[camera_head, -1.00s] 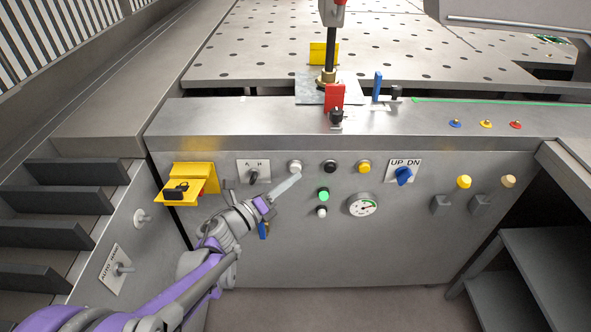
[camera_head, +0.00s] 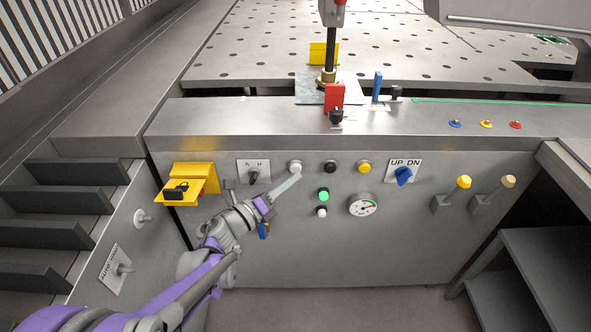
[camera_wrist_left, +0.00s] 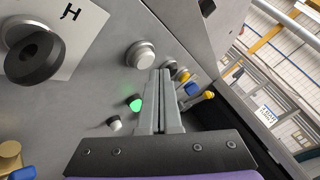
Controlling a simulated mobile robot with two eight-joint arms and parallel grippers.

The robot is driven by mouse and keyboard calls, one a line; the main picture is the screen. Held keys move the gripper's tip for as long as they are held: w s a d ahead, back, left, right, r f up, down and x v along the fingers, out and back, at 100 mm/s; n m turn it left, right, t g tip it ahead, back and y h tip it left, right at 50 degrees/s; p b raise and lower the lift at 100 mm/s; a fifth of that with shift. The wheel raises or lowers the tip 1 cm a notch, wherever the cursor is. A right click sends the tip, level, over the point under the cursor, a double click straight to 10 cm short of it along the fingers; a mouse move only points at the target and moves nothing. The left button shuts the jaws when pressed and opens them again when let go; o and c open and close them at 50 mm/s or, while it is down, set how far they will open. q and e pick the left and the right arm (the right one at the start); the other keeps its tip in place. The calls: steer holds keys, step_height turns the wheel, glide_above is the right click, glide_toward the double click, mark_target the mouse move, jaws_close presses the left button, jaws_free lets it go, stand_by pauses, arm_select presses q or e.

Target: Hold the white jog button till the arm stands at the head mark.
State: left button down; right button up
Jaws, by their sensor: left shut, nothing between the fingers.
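The white button (camera_head: 295,166) sits at the left of the top row on the machine's front panel. It also shows in the wrist view (camera_wrist_left: 141,56) as a pale cap in a grey collar. My left gripper (camera_head: 297,177) is shut and empty, its fingertips just below and right of that button. The machine's upright black arm (camera_head: 331,50) ends in a brass foot over a metal plate. I cannot make out which mark is the head mark. My right gripper is out of view.
Beside the white button are an A/H selector (camera_head: 254,175), a black button (camera_head: 330,167) and a yellow button (camera_head: 364,167). Below are a lit green button (camera_head: 323,194), a second white button (camera_head: 321,212) and a gauge (camera_head: 363,205). A yellow lockout bracket (camera_head: 182,169) juts out left.

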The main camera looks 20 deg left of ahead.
arm_select(q)
steer(key=shift+w, duration=0.1)
stand_by(0.6)
steer(key=shift+w+a, duration=0.1)
steer(key=shift+w, duration=0.25)
steer(key=shift+w+a, duration=0.15)
steer(key=shift+w, duration=0.25)
stand_by(0.6)
stand_by(3.5)
steer(key=shift+s+d, duration=0.25)
steer(key=shift+s, duration=0.6)
steer(key=shift+s+d+p, duration=0.15)
steer(key=shift+s+d, duration=0.1)
steer(key=shift+s, duration=0.55)
steer(key=shift+s+d+p, duration=0.15)
steer(key=shift+s+d, duration=0.05)
steer(key=shift+s, duration=0.6)
steer(key=shift+s+d+p, duration=0.15)
steer(key=shift+s+d, duration=0.1)
steer(key=shift+s, duration=0.55)
